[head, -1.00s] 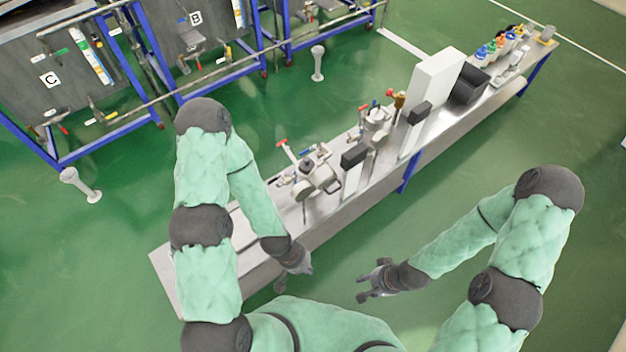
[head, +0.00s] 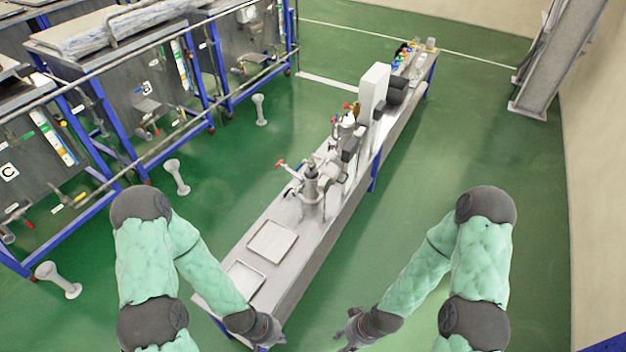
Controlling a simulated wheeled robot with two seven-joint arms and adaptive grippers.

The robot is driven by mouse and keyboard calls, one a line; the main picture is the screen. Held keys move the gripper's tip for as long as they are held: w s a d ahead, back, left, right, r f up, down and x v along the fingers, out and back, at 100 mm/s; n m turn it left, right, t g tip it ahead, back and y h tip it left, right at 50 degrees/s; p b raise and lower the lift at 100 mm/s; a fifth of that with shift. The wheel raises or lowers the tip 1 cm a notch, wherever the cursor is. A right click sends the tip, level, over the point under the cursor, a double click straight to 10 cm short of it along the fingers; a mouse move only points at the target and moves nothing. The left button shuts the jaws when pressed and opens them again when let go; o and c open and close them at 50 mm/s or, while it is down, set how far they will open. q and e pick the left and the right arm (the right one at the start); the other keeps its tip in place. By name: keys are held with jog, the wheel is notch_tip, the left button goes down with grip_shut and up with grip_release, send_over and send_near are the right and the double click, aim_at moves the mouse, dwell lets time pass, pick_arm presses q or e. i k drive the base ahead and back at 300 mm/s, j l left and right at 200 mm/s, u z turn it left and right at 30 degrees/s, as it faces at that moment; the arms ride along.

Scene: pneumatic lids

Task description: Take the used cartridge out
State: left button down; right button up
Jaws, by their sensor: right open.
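I cannot pick out a used cartridge. A steel vessel with fittings and a red handle (head: 311,184) stands on the long metal bench (head: 282,287); a cartridge inside it would be hidden. Another metal unit with a red-handled valve (head: 347,120) stands further back on the bench. My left gripper (head: 272,334) is at the near end of the bench, well short of the vessel; its fingers are too small and dark to read. My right gripper (head: 345,330) is open and empty, over the floor right of the bench. Neither gripper touches any fitting.
Two flat, pale trays, one larger (head: 272,242) and one smaller (head: 245,280), lie on the near bench. A tall white box (head: 374,92) and colourful bottles (head: 408,55) are further back. Blue-framed tanks (head: 150,100) and white posts (head: 176,177) stand left.

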aim_at(311, 172)
jog(key=u, duration=0.55)
jog(key=i+l+u, duration=0.1)
jog(key=l+u, duration=0.35)
jog(key=i+l+u, duration=0.1)
jog(key=l+u, duration=0.15)
jog(key=u, duration=0.2)
jog(key=l+u, duration=0.75)
jog(key=u, duration=0.2)
jog(key=k, duration=0.05)
